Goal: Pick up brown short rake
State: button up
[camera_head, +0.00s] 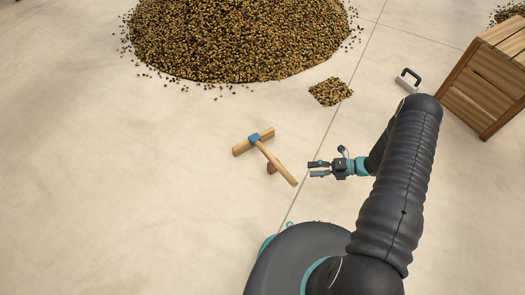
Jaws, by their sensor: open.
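The brown short rake (277,163) lies on the pale floor left of my gripper. Its wooden head bar is at the upper left, with a blue joint where the handle meets it. The handle slants down to the right, and a small brown piece shows beside it, partly hidden by it. My gripper (311,169) is open and empty, its fingers pointing left toward the lower part of the handle. A small gap shows in the picture between the fingertips and the handle. I cannot tell the gripper's exact height above the floor.
A large heap of beans (235,35) covers the floor at the top, with a small bean pile (330,91) to its lower right. A wooden crate (485,85) stands at the right, near a small dark-handled tool (408,80). The floor to the left is clear.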

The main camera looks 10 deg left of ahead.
aim_at(283, 171)
jog(key=x, duration=1.2)
jog(key=shift+s+a+p, duration=0.1)
jog(key=shift+a+p, duration=0.25)
jog(key=shift+a, duration=0.1)
jog(key=shift+r, duration=0.1)
grip_shut()
